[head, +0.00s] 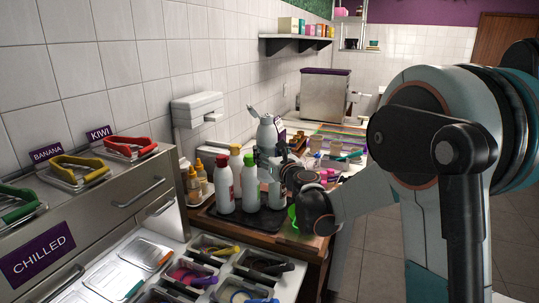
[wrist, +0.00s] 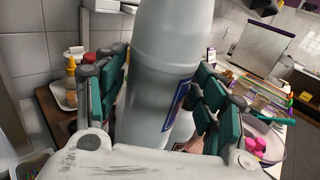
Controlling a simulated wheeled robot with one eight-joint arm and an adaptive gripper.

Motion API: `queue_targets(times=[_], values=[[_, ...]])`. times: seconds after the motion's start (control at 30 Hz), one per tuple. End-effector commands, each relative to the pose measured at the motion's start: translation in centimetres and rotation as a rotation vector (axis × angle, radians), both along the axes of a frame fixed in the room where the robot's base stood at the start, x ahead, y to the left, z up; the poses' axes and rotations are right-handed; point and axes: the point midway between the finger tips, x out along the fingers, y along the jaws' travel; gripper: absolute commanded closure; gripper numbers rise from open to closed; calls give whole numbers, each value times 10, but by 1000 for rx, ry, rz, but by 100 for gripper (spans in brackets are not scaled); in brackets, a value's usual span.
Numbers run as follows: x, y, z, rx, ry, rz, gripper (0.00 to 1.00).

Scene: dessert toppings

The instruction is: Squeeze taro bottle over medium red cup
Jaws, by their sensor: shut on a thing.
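My gripper (wrist: 165,100) is shut on a large pale grey bottle (wrist: 172,55), with teal pads on both sides of its body. The bottle has a dark blue-purple label edge; I cannot read it, but it fits the taro bottle. In the head view this bottle (head: 267,136) is raised behind the other bottles, close to upright with a slight tilt, its nozzle at the top. My gripper also shows there (head: 285,168), partly hidden by my own arm. I cannot make out the medium red cup in either view.
White bottles with red (head: 223,185), yellow (head: 236,165) and green (head: 250,182) caps stand on a dark mat. Small orange-topped bottles (head: 196,186) stand left of them. Topping bins (head: 215,249) lie in front. A wall dispenser (head: 198,108) is behind.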

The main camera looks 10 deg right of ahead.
Motion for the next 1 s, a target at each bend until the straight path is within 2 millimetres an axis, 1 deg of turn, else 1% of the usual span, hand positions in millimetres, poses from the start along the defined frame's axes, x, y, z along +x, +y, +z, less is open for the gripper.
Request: queue_targets(times=[0.03,0.7,0.8,1.0], values=[[0,0,5,1,0,0,60],[0,0,64,1,0,0,60],[0,0,68,1,0,0,60],[0,0,68,1,0,0,60]])
